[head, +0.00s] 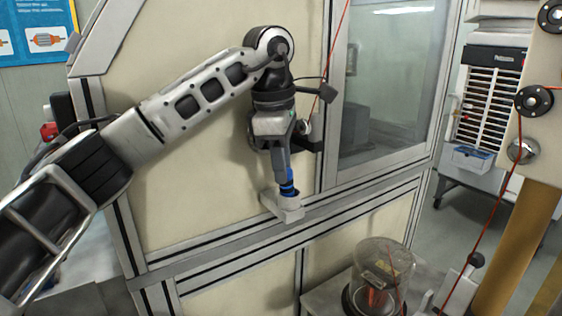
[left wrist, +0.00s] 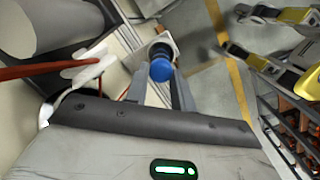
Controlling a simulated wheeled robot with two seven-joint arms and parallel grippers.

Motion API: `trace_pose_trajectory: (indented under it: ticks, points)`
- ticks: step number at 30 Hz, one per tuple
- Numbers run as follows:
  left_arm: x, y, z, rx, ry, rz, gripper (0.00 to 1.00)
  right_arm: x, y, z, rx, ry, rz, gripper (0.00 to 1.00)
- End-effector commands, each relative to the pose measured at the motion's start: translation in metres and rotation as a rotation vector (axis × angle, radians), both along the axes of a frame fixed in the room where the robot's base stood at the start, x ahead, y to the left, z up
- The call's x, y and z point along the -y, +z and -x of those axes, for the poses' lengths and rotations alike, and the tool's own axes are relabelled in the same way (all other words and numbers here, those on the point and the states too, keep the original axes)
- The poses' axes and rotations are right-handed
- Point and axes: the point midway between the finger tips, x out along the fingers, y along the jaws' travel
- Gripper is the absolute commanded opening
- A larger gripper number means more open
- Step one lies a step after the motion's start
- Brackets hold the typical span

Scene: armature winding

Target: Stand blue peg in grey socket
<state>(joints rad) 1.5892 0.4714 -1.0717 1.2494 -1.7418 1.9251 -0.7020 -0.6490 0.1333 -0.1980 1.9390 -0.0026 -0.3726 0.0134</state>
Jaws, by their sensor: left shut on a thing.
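The blue peg (head: 289,189) is upright between the fingers of my left gripper (head: 286,176), which points down and is shut on it. The peg's round blue top shows in the left wrist view (left wrist: 161,69) between the two fingertips (left wrist: 158,82). The light grey socket (head: 287,208) sits on the machine's ledge directly below the peg. The peg's lower end meets or lies just over the socket's mouth; I cannot tell how deep it is. My right gripper is not in view.
The machine's cream panel (head: 205,160) and a glass window (head: 385,80) stand close behind my left arm. A clear cylindrical container (head: 384,270) stands lower right. Red wire (head: 497,215) runs over pulleys at right. A wheeled rack (head: 490,105) stands farther back.

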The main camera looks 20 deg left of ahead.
Motion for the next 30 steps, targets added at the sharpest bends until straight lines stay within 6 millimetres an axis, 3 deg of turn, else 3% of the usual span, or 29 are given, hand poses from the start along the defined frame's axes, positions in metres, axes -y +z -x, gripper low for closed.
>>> trace_pose_trajectory:
  ticks: [1,2,3,5,17,23,30]
  points:
    - [0.004,-0.009,0.003,-0.021,-0.021,-0.011,0.06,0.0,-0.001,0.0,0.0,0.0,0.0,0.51]
    - [0.004,-0.009,0.003,-0.021,-0.022,-0.011,0.27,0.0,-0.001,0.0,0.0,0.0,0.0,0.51]
    - [0.004,-0.009,0.003,-0.021,-0.023,-0.012,0.38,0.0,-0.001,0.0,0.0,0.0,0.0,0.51]
    - [0.005,-0.009,0.003,-0.019,-0.023,-0.01,0.5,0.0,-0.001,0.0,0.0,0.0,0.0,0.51]
    - [0.006,-0.001,0.002,-0.004,-0.023,-0.001,0.5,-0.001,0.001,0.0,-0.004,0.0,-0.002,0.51]
    - [0.001,0.039,0.005,-0.002,-0.016,-0.002,0.5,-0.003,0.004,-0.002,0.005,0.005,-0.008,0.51]
    - [-0.01,0.101,0.012,-0.009,-0.005,-0.008,0.5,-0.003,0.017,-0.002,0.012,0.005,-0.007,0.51]
